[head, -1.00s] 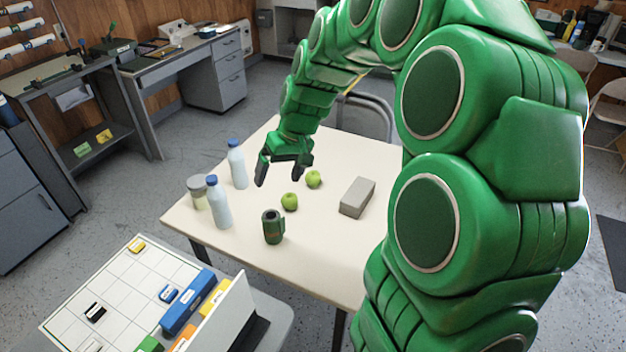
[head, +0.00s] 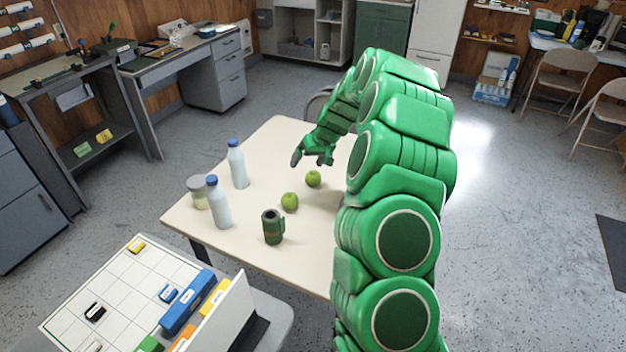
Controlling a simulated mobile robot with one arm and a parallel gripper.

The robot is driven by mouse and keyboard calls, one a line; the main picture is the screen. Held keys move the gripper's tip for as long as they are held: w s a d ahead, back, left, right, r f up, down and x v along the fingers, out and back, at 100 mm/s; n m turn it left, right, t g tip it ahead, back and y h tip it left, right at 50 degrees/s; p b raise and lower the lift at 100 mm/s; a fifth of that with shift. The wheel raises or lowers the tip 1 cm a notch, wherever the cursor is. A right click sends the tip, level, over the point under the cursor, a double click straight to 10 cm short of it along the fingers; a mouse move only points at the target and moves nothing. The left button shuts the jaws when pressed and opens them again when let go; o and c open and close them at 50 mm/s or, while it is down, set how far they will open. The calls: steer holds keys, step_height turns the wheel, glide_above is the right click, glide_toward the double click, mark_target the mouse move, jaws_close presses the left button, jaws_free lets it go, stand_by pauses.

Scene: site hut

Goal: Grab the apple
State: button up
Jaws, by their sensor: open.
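Two green apples are on the cream table (head: 270,265). The nearer apple (head: 289,202) sits behind the dark green mug (head: 272,227), and the farther apple (head: 313,179) sits a little behind it to the right. My gripper (head: 312,161) is open and empty. In the picture it is just above the farther apple, apart from it; its exact height over the table is hard to tell. Both apples are in plain view.
Two white bottles with blue caps (head: 237,164) (head: 218,203) and a lidded jar (head: 198,192) stand at the table's left. A whiteboard with coloured blocks (head: 125,290) is at the front left. My arm hides the table's right side.

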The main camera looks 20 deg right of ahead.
glide_above(316, 174)
steer(key=s+d, duration=0.1)
steer(key=s, duration=0.2)
step_height(316, 174, down, 5)
steer(key=shift+m+t+h, duration=0.3)
steer(key=shift+d+x, duration=0.2)
steer(key=shift+x, duration=1.85)
steer(key=shift+d+x, duration=0.2)
steer(key=shift+x, duration=1.85)
steer(key=shift+w, duration=0.15)
steer(key=c, duration=1.2)
steer(key=shift+c, duration=0.2)
